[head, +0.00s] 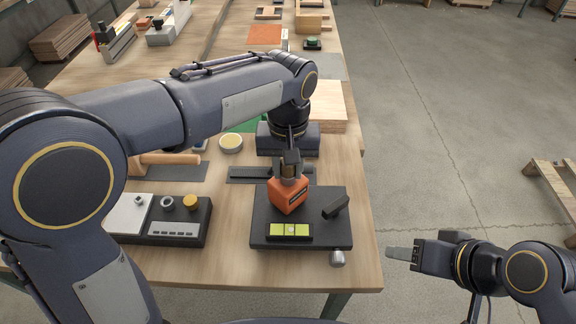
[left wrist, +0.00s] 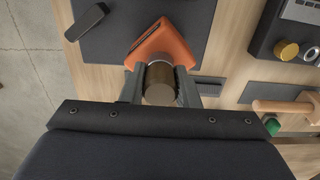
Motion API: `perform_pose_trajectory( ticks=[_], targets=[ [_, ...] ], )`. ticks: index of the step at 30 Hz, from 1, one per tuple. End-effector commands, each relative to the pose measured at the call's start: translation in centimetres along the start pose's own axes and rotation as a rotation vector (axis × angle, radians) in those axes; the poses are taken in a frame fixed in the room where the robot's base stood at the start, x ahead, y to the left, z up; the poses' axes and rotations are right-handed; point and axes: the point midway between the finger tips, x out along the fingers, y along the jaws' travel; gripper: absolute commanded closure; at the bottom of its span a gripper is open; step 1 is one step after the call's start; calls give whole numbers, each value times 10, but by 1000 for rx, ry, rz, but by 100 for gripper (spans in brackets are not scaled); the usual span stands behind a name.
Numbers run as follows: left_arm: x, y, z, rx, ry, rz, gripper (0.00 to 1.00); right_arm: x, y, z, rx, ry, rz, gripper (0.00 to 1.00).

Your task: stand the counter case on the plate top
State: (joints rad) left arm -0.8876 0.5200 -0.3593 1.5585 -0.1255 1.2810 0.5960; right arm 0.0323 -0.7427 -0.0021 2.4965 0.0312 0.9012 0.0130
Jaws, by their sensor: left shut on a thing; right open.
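The counter case (head: 287,197) is an orange block with a brownish round neck. In the left wrist view the case (left wrist: 172,42) shows beyond the fingers. My left gripper (head: 289,170) is shut on its neck, also seen in the left wrist view (left wrist: 160,88). The dark plate top (head: 268,235) lies near the table's front right corner. The case is over its back middle part, looking turned at an angle; I cannot tell whether it touches the plate. My right gripper (head: 398,253) is open and empty, off the table's right edge.
On the plate are a yellow-green vial block (head: 290,230) in front and a small black bar (head: 335,207) at right. A dark tray with knobs (head: 180,228) stands left. A grey strip (head: 243,173) lies behind the plate; a wooden block (head: 328,105) stands further back.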

Motion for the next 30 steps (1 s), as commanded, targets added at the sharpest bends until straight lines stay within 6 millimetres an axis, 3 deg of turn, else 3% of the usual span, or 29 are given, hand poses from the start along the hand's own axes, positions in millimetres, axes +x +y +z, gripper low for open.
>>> perform_pose_trajectory(
  ticks=[12, 13, 18, 26, 30],
  targets=[
    [5, 0, 0, 0, 1, 1, 100, 2, 1, 1, 0, 0, 0, 48],
    [6, 0, 0, 0, -1, 0, 71, 2, 1, 1, 0, 0, 0, 48],
    [5, 0, 0, 0, -1, 0, 50, 1, 1, 1, 0, 0, 0, 48],
    [4, 0, 0, 0, -1, 0, 50, 1, 0, 0, 0, 0, 0, 48],
    [-6, 0, 0, 0, 3, 2, 50, 0, 0, 0, 0, 0, 0, 48]
  ],
)
